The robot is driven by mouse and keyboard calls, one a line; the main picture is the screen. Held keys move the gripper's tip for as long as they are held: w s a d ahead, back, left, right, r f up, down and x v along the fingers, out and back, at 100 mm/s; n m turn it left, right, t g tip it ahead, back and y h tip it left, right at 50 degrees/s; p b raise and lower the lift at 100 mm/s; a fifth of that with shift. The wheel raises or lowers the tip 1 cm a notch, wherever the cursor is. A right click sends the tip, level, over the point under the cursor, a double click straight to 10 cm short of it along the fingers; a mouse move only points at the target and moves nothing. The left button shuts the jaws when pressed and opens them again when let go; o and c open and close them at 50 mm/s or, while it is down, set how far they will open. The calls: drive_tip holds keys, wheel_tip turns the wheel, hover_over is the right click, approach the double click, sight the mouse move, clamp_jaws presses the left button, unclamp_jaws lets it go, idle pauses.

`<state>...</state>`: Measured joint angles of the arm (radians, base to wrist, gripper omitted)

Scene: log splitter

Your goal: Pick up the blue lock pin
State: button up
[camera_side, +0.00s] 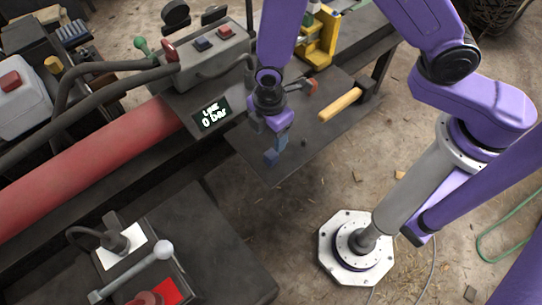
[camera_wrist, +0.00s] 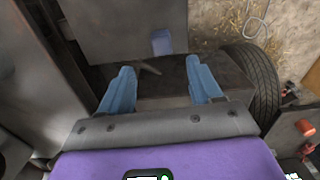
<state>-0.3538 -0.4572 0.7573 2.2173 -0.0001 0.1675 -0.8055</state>
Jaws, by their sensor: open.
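A small blue piece, which looks like the blue lock pin (camera_side: 271,157), shows at the edge of the dark plate (camera_side: 250,166), just below my gripper (camera_side: 281,142) in the side view. In the wrist view the blue lock pin (camera_wrist: 162,42) appears beyond and between the fingertips, near the top. My gripper (camera_wrist: 160,66) is open, with its two blue fingers spread apart and nothing between them. The side view does not clearly show whether a finger touches the pin.
A wooden-handled hammer (camera_side: 340,104) lies on the plate to the right. A control box (camera_side: 207,50) with levers and a display reading 0 bar (camera_side: 211,115) stand left of my gripper. A red cylinder (camera_side: 95,165) runs along the left. A tyre (camera_wrist: 255,85) shows right in the wrist view.

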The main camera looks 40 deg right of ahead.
sight(271, 154)
drive_tip(key=shift+s+f, duration=0.1)
drive_tip(key=shift+f, duration=4.85)
drive_tip(key=c, duration=1.1)
